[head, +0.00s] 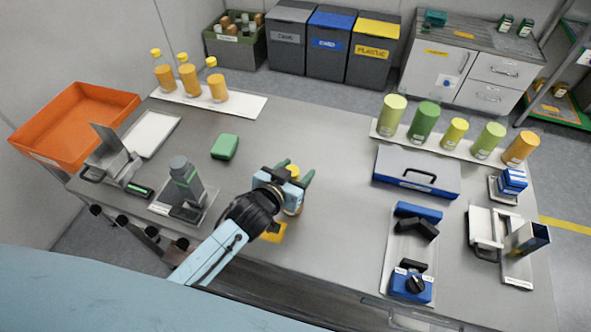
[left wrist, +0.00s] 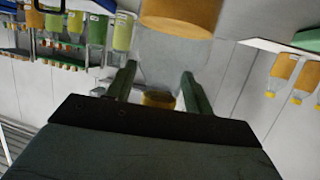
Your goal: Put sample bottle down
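The sample bottle (head: 293,207), with orange contents and a yellow cap, is upright near the front middle of the table, partly hidden by my left gripper. My left gripper (head: 296,174) has its green fingers on either side of the bottle's top. In the left wrist view the cap (left wrist: 160,99) lies between the fingers (left wrist: 158,85), with a gap on each side, so the gripper looks open. The orange body (left wrist: 180,15) is beyond. I cannot tell whether the bottle's base touches the table. My right gripper is out of view.
Several similar bottles (head: 189,79) stand on a white strip at the back left. A green block (head: 225,147) lies left of the gripper. A grey case (head: 416,172) and a tray with blue parts (head: 397,251) are to the right. The table between is clear.

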